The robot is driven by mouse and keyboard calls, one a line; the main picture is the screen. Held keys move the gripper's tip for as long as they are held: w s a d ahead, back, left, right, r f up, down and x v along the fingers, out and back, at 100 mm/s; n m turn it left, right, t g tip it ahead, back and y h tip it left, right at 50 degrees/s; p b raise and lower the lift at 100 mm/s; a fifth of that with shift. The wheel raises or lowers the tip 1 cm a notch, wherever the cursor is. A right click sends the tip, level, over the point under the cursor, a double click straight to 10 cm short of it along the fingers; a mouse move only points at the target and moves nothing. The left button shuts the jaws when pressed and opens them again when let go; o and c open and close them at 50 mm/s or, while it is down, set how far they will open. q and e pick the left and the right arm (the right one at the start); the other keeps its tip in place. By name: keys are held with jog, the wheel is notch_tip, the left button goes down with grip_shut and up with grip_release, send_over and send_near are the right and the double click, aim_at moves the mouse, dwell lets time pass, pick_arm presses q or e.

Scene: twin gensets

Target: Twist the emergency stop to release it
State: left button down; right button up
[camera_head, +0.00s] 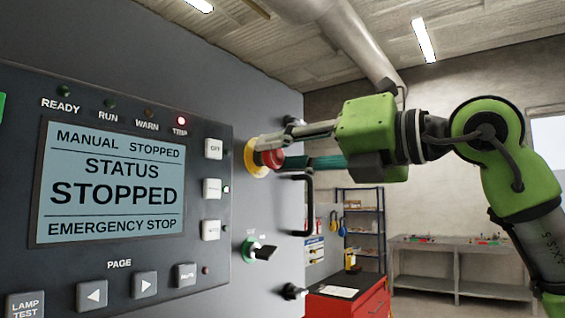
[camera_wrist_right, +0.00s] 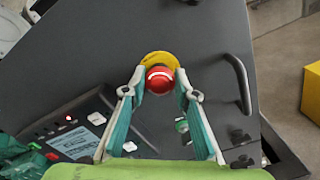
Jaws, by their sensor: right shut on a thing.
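The red emergency stop button (camera_head: 272,158) sits on a round yellow backing (camera_head: 257,158) on the dark panel face. My right gripper (camera_head: 278,147) reaches in from the right with its fingers around the button. In the right wrist view the red button (camera_wrist_right: 160,80), with a white curved mark, lies between the two fingertips (camera_wrist_right: 160,88), which close on it from both sides. The display (camera_head: 112,183) reads "MANUAL STOPPED", "STATUS STOPPED" and "EMERGENCY STOP". The red TRIP lamp (camera_head: 181,120) is lit. My left gripper is not clearly seen.
A black door handle (camera_head: 307,205) stands out just right of the button. Below it are a black rotary switch (camera_head: 262,252) with a green collar and another black knob (camera_head: 293,291). A red cabinet (camera_head: 350,298), shelves and a grey bench (camera_head: 460,262) stand behind.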

jog(key=shift+m, duration=0.6)
jog(key=shift+b, duration=0.3)
jog(key=o, duration=1.1)
jog(key=shift+d, duration=0.1)
jog(key=v, duration=1.2)
